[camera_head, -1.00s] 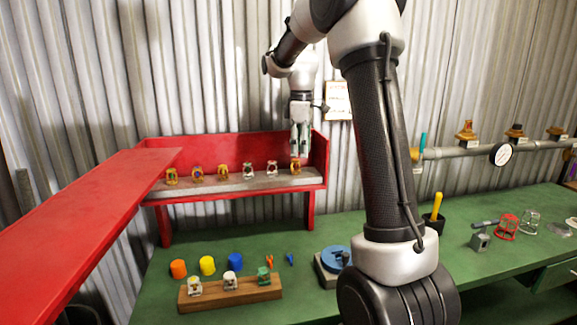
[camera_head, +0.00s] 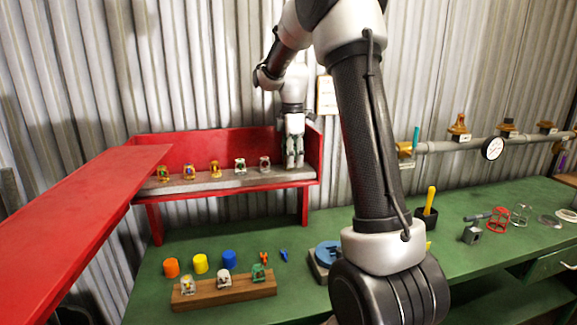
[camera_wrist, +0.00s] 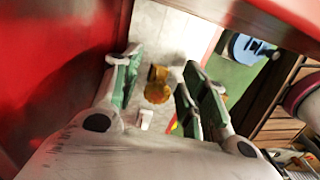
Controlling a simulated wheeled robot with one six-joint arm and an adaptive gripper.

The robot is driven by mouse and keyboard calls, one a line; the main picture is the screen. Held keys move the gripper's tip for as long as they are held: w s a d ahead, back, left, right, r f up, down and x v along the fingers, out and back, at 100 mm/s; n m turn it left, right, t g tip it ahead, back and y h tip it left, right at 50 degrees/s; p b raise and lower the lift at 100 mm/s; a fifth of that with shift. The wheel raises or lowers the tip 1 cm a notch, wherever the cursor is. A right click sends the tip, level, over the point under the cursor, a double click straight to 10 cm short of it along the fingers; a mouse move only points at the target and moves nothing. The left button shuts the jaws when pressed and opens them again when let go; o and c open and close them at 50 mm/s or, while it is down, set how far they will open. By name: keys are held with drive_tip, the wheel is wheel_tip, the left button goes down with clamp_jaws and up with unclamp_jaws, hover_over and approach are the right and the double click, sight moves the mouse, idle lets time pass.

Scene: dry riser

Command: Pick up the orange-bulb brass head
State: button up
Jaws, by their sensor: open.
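My gripper (camera_head: 293,160) is open, pointing down at the right end of the red rack's shelf. In the wrist view its green-padded fingers (camera_wrist: 162,72) stand on both sides of a brass head (camera_wrist: 157,84), with gaps visible beside it. The bulb colour of this head cannot be told. In the head view my gripper hides it. Three other brass heads (camera_head: 214,169) stand towards the left of the shelf, with two silvery heads (camera_head: 240,165) between them and my gripper. Which brass head has the orange bulb is too small to tell.
The red rack (camera_head: 225,152) has a back and a right side wall close to my gripper. Below, a green bench (camera_head: 300,238) holds coloured caps (camera_head: 200,264), a wooden block (camera_head: 225,290) with several heads, and a blue round fixture (camera_head: 326,254). A pipe (camera_head: 455,147) runs at right.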

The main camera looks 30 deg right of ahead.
drive_tip(key=shift+f, duration=0.2)
clamp_jaws()
